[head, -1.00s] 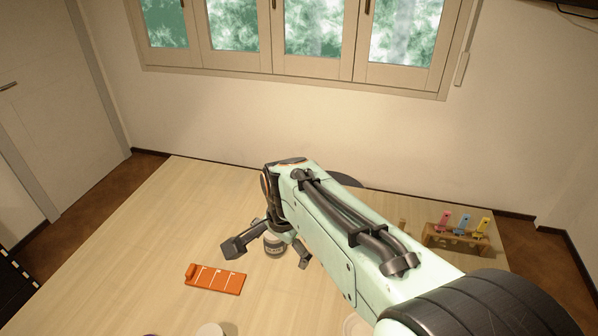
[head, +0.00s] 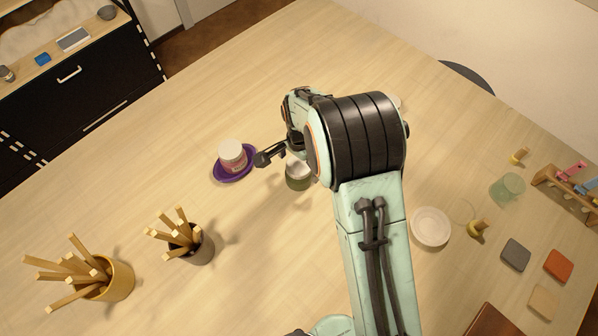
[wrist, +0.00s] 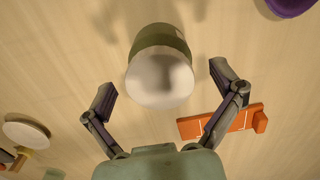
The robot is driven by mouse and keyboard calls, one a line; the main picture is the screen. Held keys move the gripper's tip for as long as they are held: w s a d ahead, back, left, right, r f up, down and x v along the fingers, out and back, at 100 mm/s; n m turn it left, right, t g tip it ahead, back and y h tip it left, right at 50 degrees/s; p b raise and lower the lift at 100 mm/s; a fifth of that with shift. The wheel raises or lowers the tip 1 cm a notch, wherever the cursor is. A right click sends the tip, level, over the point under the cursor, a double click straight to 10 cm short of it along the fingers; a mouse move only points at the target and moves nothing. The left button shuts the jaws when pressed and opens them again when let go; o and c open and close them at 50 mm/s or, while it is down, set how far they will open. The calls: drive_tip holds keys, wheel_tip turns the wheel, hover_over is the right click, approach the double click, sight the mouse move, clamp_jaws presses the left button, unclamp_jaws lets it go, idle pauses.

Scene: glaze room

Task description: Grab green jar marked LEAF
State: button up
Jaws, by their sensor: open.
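A green jar (head: 297,182) with a pale lid stands on the table, partly hidden behind my arm in the head view. In the wrist view the green jar (wrist: 160,36) shows its white lid toward the camera; no LEAF marking can be read. My gripper (wrist: 162,80) is open, with one finger on each side of the lid and gaps between. In the head view, one dark finger of my gripper (head: 272,157) shows just left of the jar; the other is hidden.
An orange notched block (wrist: 220,123) lies near the right finger. Two stick holders, one yellow (head: 118,281) and one dark (head: 203,250), stand front left. A white dish (head: 431,227) is right.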

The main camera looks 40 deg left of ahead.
drive_tip(key=c, duration=1.4)
